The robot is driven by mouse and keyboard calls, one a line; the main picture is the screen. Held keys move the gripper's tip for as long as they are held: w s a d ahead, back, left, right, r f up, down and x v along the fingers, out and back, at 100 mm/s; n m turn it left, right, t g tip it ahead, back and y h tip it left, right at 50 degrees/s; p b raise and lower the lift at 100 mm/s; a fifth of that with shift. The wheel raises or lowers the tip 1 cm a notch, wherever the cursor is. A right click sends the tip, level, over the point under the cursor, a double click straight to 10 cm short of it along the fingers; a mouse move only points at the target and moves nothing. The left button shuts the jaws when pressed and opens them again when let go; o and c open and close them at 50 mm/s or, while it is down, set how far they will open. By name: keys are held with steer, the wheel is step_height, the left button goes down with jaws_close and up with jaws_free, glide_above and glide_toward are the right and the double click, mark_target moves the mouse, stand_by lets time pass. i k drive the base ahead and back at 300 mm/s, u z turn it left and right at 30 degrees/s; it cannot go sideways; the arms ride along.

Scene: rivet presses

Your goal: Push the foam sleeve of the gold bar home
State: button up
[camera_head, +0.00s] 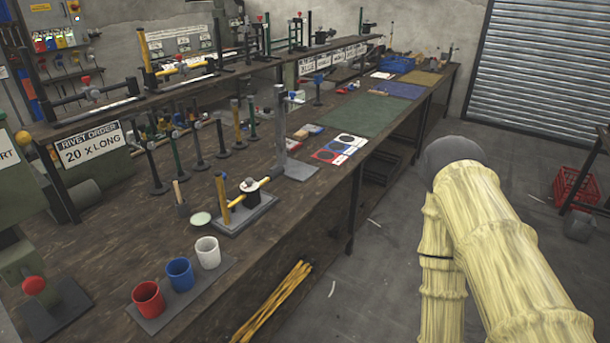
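A small press-like fixture stands on the near part of the bench, on a grey base plate (262,211). It has an upright gold bar (222,197) at its left and a short gold lever running level to the right through a black and white block (249,185). Other gold uprights stand further back, one among the row of posts (237,121) and one on the raised shelf (145,50). I cannot tell which of these carries the foam sleeve, nor how far any sleeve sits on. My cream-covered arm is at the right, over the floor; my gripper is out of view.
Red (148,301), blue (180,276) and white (208,254) cups stand on a dark mat at the bench's near end. A tall grey post (280,130) and several dark posts stand behind the fixture. A green mat (370,114) lies further back. The floor right of the bench is open.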

mark_target(280, 170)
steer(key=z, duration=1.35)
steer(key=i, duration=1.45)
steer(key=u, duration=2.5)
